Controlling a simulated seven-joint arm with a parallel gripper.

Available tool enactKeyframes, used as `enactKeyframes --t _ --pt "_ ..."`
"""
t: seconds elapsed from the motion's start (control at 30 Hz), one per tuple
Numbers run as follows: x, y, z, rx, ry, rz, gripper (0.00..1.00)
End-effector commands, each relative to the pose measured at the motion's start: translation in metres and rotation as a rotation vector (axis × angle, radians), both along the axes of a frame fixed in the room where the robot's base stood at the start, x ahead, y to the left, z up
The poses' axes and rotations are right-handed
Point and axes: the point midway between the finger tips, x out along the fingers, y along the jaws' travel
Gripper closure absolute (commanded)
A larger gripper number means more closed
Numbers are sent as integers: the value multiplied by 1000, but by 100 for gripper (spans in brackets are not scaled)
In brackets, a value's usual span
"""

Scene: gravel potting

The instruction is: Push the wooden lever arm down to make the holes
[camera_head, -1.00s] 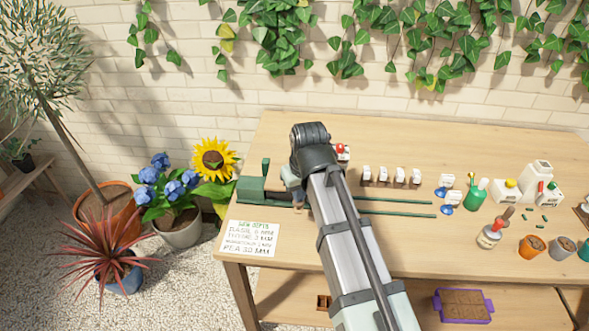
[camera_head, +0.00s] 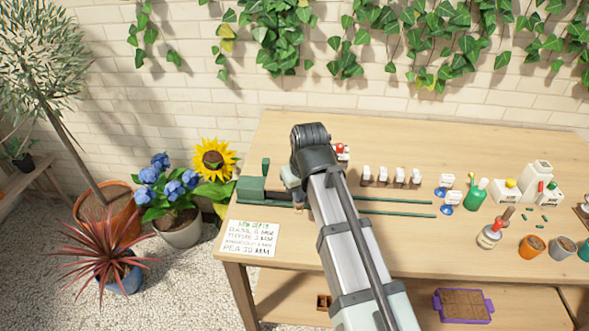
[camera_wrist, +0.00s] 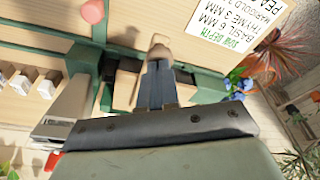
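The green press (camera_head: 252,186) stands at the left end of the bench, with green rails running right from it. My arm hides much of it in the head view. In the wrist view its green frame (camera_wrist: 209,86) surrounds dark and wooden parts. A rounded pale wooden end (camera_wrist: 159,50), seemingly of the lever arm, shows right at the tips of my gripper (camera_wrist: 160,68). The two grey fingers are together, with no clear gap. I cannot tell whether they touch the wood or only line up with it.
A sowing-depth card (camera_head: 248,238) lies at the bench's front left. White-labelled blocks (camera_head: 390,177) stand behind the rails. A purple tray (camera_head: 463,306) sits on the lower shelf.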

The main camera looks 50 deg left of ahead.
Motion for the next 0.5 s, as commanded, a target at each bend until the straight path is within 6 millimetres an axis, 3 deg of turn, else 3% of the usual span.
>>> enactKeyframes --t 0.03,0.13,0.5 --pt "-6 -8 -12 -28 17 2 100" --pt "-6 -8 -9 -27 16 2 100" --pt "-4 -5 22 -21 13 1 100"
